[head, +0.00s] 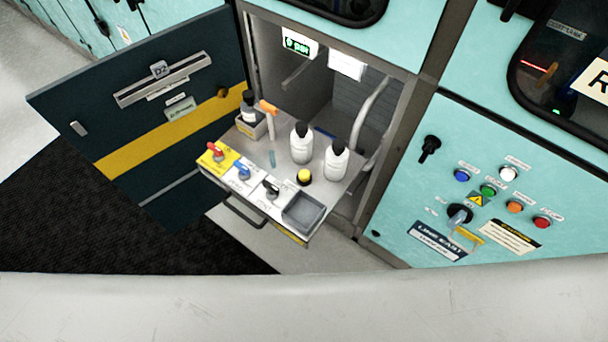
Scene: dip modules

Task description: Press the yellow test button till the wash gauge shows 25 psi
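The yellow button (304,176) sits in a black collar on the pulled-out drawer shelf (285,183), in front of two white bottles. A small green-lit display (297,44) hangs at the top of the open compartment. It seems to read 0 with a blurred unit, and I take it for the wash gauge. Nothing touches the button. Neither of my grippers shows in the head view.
Beside the button are a red lever (216,152), a blue lever (243,169), a black lever (271,189), a grey tray (304,212) and white bottles (301,145). The dark door (150,85) stands open at left. A control panel (440,120) with coloured buttons is at right.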

